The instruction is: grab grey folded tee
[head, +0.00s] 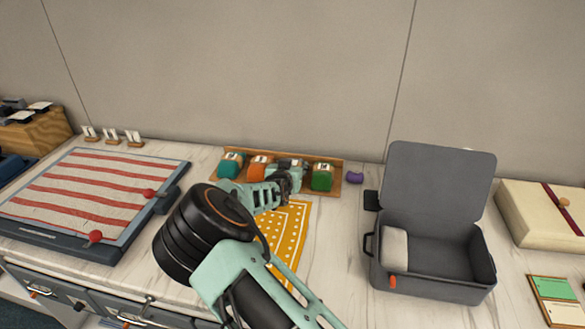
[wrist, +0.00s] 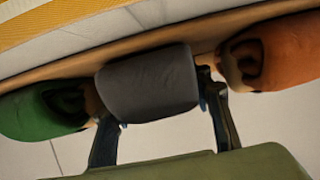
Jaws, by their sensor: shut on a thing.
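The grey folded tee (wrist: 148,82) is a dark rounded bundle in the middle of the wrist view. My gripper (wrist: 155,100) has one finger on each side of it and is shut on it. In the head view my gripper (head: 288,182) reaches into the row of folded tees on the wooden tray (head: 334,166), between the orange tee (head: 259,166) and the green tee (head: 322,177). My gripper and arm hide most of the grey tee there. I cannot tell whether the tee is clear of the tray.
A teal tee (head: 231,165) sits at the tray's left end. A yellow patterned cloth (head: 291,232) lies in front. An open grey suitcase (head: 432,268) with a white bundle (head: 394,250) inside stands right. A striped board (head: 90,195) lies left. Bare counter shows before the suitcase.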

